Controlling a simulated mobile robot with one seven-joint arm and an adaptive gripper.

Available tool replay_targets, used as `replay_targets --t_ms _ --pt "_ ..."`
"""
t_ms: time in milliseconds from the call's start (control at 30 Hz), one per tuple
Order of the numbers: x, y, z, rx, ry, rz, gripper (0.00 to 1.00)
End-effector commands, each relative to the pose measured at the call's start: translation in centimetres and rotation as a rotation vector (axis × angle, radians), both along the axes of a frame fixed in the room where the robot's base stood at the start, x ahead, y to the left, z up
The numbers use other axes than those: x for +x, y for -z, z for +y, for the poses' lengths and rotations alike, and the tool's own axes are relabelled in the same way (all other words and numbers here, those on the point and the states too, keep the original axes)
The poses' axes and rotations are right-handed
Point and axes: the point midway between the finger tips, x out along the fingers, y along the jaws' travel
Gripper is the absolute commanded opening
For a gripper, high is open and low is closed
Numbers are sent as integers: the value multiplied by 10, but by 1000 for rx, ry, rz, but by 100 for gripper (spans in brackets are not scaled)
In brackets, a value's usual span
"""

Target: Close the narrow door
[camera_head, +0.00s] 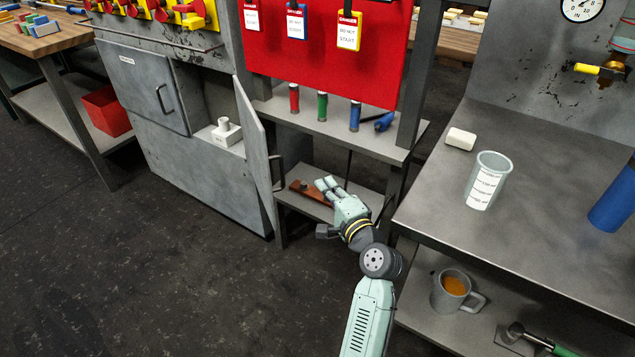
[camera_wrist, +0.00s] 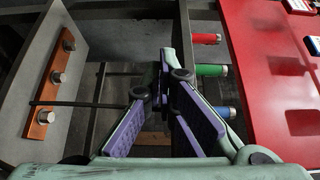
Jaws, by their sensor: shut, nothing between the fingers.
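The narrow door (camera_head: 256,152) is a grey panel standing open from the right side of the grey cabinet's opening, swung out toward the camera. Its dark handle (camera_head: 278,172) is on the face turned to the right, toward my gripper. My gripper (camera_head: 325,184) is to the right of the door and handle, apart from them, over the lower shelf. Its fingers are together with nothing between them. In the wrist view, the purple-padded fingers of my gripper (camera_wrist: 165,70) point into the shelf space. I cannot make out the door in that view.
A brown bolted strip (camera_head: 310,191) lies on the lower shelf (camera_head: 345,177), close to my gripper. Several coloured cylinders stand on the shelf above. A white block (camera_head: 226,133) sits inside the cabinet opening. A wide door (camera_head: 143,85) is at its left. The floor (camera_head: 190,270) in front is clear.

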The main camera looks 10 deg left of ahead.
Motion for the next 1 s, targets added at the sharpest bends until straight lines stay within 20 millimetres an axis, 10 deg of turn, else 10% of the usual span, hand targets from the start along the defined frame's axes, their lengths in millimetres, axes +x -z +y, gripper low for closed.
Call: replay_targets --t_ms 367,1000 --pt "63 -3 52 -2 -3 -3 0" --pt "46 0 87 -2 1 -4 0"
